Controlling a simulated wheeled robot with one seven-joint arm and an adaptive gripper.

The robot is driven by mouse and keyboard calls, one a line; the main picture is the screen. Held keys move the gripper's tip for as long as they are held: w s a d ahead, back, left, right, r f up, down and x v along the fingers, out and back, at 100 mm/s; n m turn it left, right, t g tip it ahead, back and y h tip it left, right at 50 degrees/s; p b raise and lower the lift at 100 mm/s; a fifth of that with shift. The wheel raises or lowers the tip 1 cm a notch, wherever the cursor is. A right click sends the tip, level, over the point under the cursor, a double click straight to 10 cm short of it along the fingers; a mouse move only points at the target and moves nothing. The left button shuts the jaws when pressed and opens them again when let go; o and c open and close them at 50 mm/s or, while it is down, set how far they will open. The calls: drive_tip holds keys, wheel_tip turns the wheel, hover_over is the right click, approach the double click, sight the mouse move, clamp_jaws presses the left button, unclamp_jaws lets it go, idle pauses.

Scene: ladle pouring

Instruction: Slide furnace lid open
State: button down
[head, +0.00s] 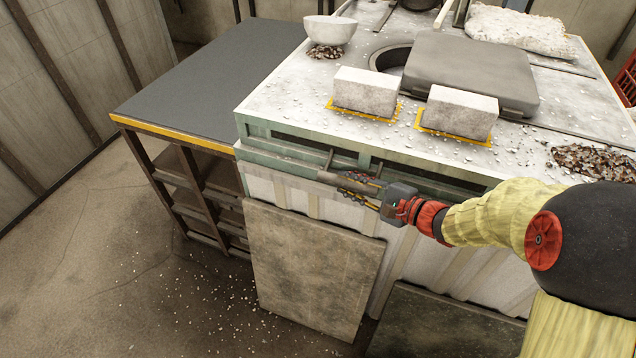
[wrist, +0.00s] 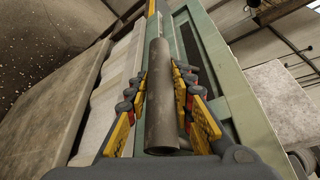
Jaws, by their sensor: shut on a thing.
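The furnace lid (head: 472,70) is a thick grey slab on the furnace top. It covers part of the round furnace opening (head: 393,58), whose left side shows as a dark crescent. A grey cylindrical handle (head: 333,179) sticks out at the green front rail of the furnace, and it runs up the middle of the wrist view (wrist: 161,95). My gripper (head: 358,187) is at the handle's right part, with its fingers on both sides of it. In the wrist view the yellow-padded fingers (wrist: 163,110) are shut on the handle.
Two white blocks (head: 365,92) (head: 459,113) stand on yellow-marked spots before the lid. A white bowl (head: 329,30) sits at the back left. Gravel (head: 592,162) lies at the right. A dark-topped table (head: 210,77) adjoins the furnace's left. Panels (head: 310,265) lean below the rail.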

drive_tip(key=s+d, duration=0.4)
drive_tip(key=d, duration=0.8)
drive_tip(key=s+d, duration=0.4)
drive_tip(key=d, duration=0.8)
drive_tip(key=shift+s+f, duration=0.15)
drive_tip(key=shift+s, duration=0.1)
drive_tip(key=c, duration=1.5)
unclamp_jaws()
drive_tip(key=shift+d, duration=0.1)
drive_tip(key=shift+c, duration=0.2)
drive_tip(key=v, duration=1.2)
